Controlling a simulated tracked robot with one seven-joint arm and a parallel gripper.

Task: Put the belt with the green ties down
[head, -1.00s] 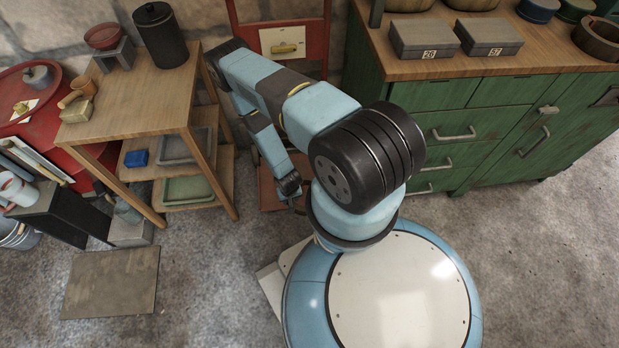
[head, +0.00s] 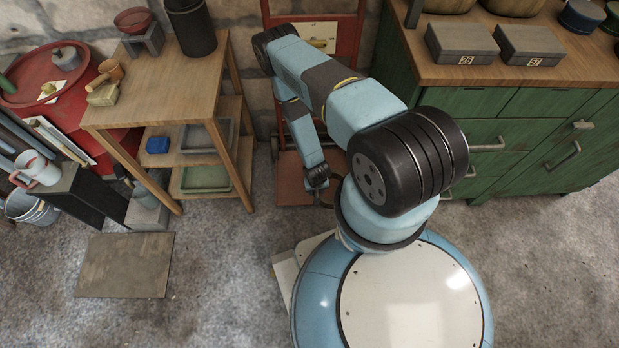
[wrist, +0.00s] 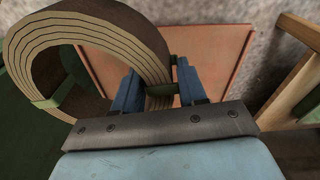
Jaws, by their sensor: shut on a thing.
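The belt with green ties shows in the wrist view as a thick layered loop (wrist: 142,45), dark on its outside. One green tie (wrist: 50,96) is around its left side and another is by the fingers. My gripper (wrist: 157,84) is shut on the lower right part of the belt, with one blue finger on each side. Beneath the belt is a reddish-brown plate (wrist: 222,50); the belt appears held above it. In the head view my arm's end (head: 318,178) is low in front of the red hand truck (head: 338,62).
A wooden table (head: 170,85) with lower shelves stands left of my arm. A green cabinet (head: 500,135) with a wooden top stands right.

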